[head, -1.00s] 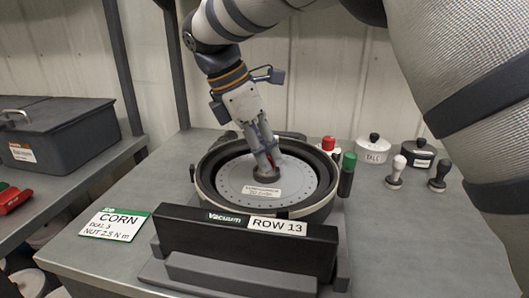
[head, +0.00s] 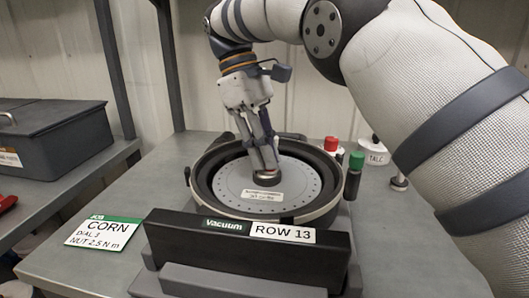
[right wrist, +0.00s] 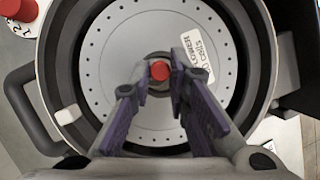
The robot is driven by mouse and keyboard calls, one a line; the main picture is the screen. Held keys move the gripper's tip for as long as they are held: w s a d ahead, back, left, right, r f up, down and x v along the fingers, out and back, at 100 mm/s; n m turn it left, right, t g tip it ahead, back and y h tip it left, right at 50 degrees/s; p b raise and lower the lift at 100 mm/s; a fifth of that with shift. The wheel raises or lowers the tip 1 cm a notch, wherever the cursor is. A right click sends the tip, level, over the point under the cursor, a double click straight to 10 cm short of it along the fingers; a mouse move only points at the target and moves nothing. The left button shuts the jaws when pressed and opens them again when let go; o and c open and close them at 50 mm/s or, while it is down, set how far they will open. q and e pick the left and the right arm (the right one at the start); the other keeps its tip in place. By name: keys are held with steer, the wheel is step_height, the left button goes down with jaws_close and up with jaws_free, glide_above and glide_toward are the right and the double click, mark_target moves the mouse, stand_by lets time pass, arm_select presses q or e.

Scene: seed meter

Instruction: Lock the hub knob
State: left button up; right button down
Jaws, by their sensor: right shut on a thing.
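The seed meter (head: 197,183) is a round dark housing holding a light grey seed disc (head: 230,185) with small holes and a white label. The dark hub knob (head: 267,169) is at the disc's centre, mostly hidden by the fingers in the head view. In the right wrist view the hub knob shows a red centre (right wrist: 160,71). My right gripper (head: 262,158) reaches down from above and is shut on the hub knob, with one finger on each side of it in the right wrist view (right wrist: 160,84). My left gripper is not in view.
A black vacuum bar marked ROW 13 (head: 200,247) stands in front of the meter. A CORN card (head: 104,233) lies left. A grey box (head: 60,140) sits on the left bench.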

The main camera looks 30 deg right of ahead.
steer(key=shift+d+m+y, duration=0.1)
steer(key=shift+m+y, duration=0.3)
steer(key=shift+m, duration=0.8)
steer(key=c, duration=1.5)
jaws_free()
steer(key=shift+c, duration=0.2)
